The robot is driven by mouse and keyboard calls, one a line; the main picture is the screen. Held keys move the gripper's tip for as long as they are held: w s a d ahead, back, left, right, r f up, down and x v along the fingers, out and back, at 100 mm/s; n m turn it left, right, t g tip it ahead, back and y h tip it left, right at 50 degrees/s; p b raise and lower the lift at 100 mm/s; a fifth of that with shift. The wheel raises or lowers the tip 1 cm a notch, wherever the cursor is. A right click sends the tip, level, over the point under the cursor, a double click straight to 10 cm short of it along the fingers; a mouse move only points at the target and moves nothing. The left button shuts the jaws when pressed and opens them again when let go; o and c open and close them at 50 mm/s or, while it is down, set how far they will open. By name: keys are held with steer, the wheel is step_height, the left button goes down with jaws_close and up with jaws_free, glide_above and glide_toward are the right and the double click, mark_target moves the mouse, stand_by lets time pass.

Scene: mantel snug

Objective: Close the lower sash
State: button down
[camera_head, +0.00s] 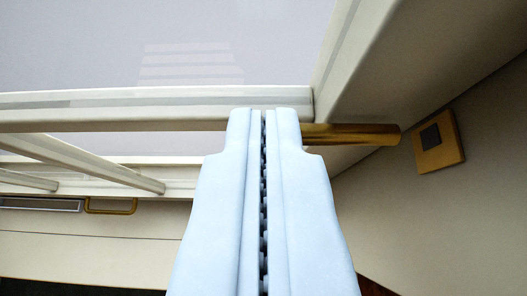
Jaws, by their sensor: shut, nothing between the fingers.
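A pale window rail (120,108) runs across the left and middle, with a large glass pane (160,40) above it. It appears to be the bottom rail of a sash, though I cannot tell for certain which sash. Below it is a gap, crossed by slanting pale bars (90,160). A brass bar (355,134) sticks out to the right below the rail's right end; its left part is hidden behind my gripper. My gripper (263,112) is shut and empty, its tips overlapping the rail's right end in the view. I cannot tell whether they touch.
A pale frame post (375,60) rises at the right. A brass square plate with a dark centre (450,150) sits on the wall beside it. A small brass handle (110,211) and a grey strip (40,204) are at the lower left, above a pale panel (80,258).

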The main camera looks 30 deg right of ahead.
steer(key=shift+f, duration=0.7)
steer(key=r+v, duration=0.1)
steer(key=v, duration=0.5)
steer(key=w+d+r+v, duration=0.1)
steer(key=v, duration=0.6)
steer(key=shift+a+r, duration=0.15)
steer(key=shift+r, duration=0.4)
steer(key=s+a+r+n+t+y, duration=0.1)
steer(key=s+a+n+t+y, duration=0.15)
steer(key=s+a, duration=0.95)
steer(key=s+a+r+n+t+y, duration=0.2)
steer(key=s+a+n+t, duration=0.15)
steer(key=s+a, duration=0.85)
steer(key=s+a+f+t+y, duration=0.1)
steer(key=s+a+f+t, duration=0.1)
steer(key=s+a, duration=0.5)
steer(key=shift+s+f+n+y, duration=0.15)
steer(key=shift+f+n+y, duration=0.25)
steer(key=shift+f, duration=0.3)
